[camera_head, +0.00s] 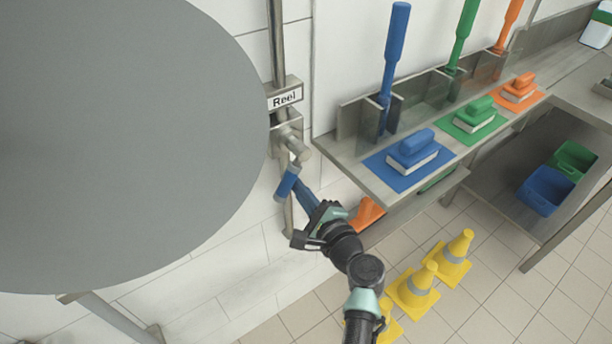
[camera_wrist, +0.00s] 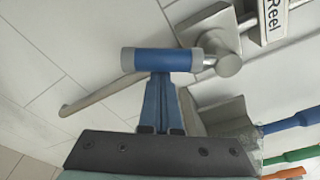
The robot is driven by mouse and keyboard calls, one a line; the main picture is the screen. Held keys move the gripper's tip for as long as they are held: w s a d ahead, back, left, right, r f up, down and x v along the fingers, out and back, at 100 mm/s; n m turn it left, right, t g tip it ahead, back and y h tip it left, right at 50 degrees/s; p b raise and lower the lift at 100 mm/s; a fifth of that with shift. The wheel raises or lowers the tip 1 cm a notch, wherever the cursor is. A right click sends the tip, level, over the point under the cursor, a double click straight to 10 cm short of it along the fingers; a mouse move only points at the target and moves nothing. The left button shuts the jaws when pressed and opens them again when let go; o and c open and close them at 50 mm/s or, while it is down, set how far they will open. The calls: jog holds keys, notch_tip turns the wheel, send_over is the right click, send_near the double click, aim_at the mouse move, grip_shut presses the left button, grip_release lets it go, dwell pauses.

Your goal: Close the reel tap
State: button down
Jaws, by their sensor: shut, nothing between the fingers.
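The reel tap (camera_head: 297,149) is a grey metal valve on the wall pipe below the "Reel" label. Its blue handle grip (camera_head: 287,182) hangs low and to the left of the valve body in the head view. In the wrist view the blue grip (camera_wrist: 161,60) with grey end caps lies level, left of the round metal valve end (camera_wrist: 229,65). My gripper (camera_head: 298,186) has blue fingers, shut and empty. In the wrist view its fingertips (camera_wrist: 162,78) meet the lower edge of the grip in the picture; I cannot tell whether they touch it.
A large grey disc (camera_head: 120,140) fills the left of the head view. A steel shelf (camera_head: 372,188) with blue, green and orange brushes juts out right of the tap. Yellow cones (camera_head: 413,287) stand on the floor below. A curved metal bar (camera_wrist: 95,99) runs left in the wrist view.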

aim_at(284, 188)
jog(key=m+p, duration=0.1)
jog(key=s+a+r+m+p, duration=0.1)
jog(key=p, duration=0.1)
jog(key=a+r+m+p, duration=0.1)
jog(key=shift+s+g+y+p, duration=0.25)
jog(key=shift+g+y+p, duration=0.05)
jog(key=shift+g, duration=0.1)
jog(key=shift+s+a+r+m+p, duration=0.25)
jog(key=shift+a+r+m+p, duration=0.15)
jog(key=shift+m+p, duration=0.7)
jog(key=m+p, duration=0.1)
jog(key=a+r+m+p, duration=0.1)
jog(key=p, duration=0.1)
jog(key=s+r+m+p, duration=0.1)
jog(key=p, duration=0.1)
jog(key=shift+a+r+g+y, duration=0.2)
jog(key=shift+a+g+y, duration=0.05)
jog(key=shift+g+y, duration=0.05)
jog(key=shift+r, duration=0.1)
